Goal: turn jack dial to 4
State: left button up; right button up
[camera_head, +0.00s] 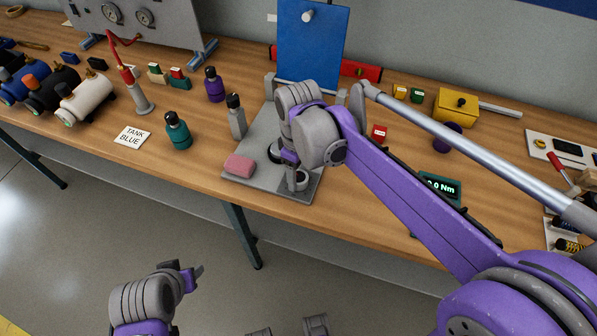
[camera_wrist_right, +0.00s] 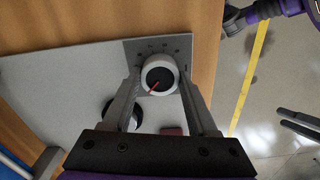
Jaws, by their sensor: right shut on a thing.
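The jack dial (camera_wrist_right: 160,76) is a white knob with a black centre and a red pointer, seen in the right wrist view. It sits on a dark square panel (camera_wrist_right: 133,50) with small marks too blurred to read. The red pointer aims toward the lower left of that view. My right gripper (camera_wrist_right: 160,82) has its fingers on both sides of the knob and is shut on it. In the head view, the right gripper (camera_head: 298,182) is at the plate's front corner and hides most of the dial. My left gripper (camera_head: 192,270) hangs empty below the table's front; its opening is unclear.
The grey plate (camera_head: 255,190) carries a pink block (camera_head: 239,165) and an upright blue panel (camera_head: 312,45). Bottles (camera_head: 178,132) and a TANK BLUE card (camera_head: 132,136) stand left. A yellow box (camera_head: 462,106) and a torque display (camera_head: 441,187) are to the right.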

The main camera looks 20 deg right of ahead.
aim_at(299, 176)
jog(key=shift+m, duration=2.9)
jog(key=o, duration=1.4)
jog(key=shift+r, duration=0.1)
notch_tip(299, 176, up, 11)
jog(key=shift+f+p, duration=0.2)
jog(key=shift+p, duration=0.45)
